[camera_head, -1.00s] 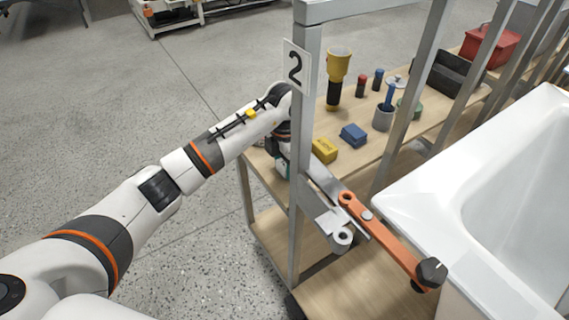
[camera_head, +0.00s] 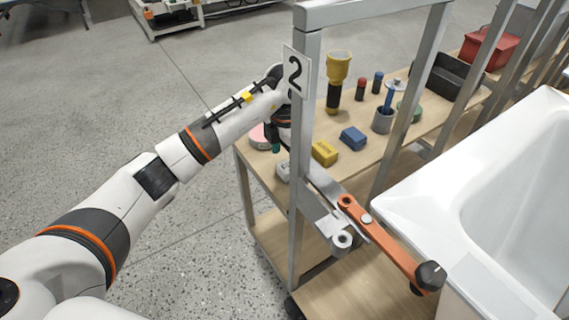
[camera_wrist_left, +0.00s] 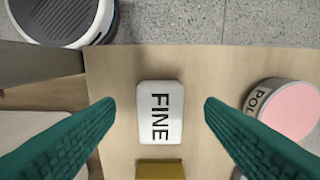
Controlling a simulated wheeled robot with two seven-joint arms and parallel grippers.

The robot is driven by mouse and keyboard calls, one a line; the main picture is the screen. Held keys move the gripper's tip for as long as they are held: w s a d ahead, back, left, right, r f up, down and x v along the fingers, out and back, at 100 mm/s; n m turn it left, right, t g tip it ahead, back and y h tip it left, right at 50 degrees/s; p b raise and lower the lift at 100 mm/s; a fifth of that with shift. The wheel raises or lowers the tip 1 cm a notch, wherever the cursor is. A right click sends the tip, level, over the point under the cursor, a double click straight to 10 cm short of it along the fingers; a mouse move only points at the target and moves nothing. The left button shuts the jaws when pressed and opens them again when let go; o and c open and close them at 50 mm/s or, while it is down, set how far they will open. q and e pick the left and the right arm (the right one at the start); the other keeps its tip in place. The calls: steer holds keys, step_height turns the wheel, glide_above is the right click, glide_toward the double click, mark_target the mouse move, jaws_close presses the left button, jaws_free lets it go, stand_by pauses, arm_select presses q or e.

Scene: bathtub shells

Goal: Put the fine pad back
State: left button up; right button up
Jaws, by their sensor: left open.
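The fine pad (camera_wrist_left: 161,126) is a white block marked FINE, lying flat on the wooden shelf top (camera_wrist_left: 112,75). In the head view the pad (camera_head: 283,172) shows at the shelf's near left corner, partly hidden by the metal post. My left gripper (camera_head: 274,140) is above it, partly hidden by its own arm and the post. In the left wrist view its teal fingers (camera_wrist_left: 159,104) are open, one on each side of the pad, with clear gaps. The pad is not held. My right gripper is not in view.
A pink-topped round tin (camera_wrist_left: 288,112) stands right of the pad in the wrist view. Yellow (camera_head: 325,153) and blue (camera_head: 353,138) blocks lie farther along the shelf. The post with the number 2 sign (camera_head: 296,72) and an orange bar (camera_head: 385,243) stand close by.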

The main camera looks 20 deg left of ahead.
mark_target(285, 167)
arm_select(q)
step_height(285, 167, up, 7)
stand_by(0.3)
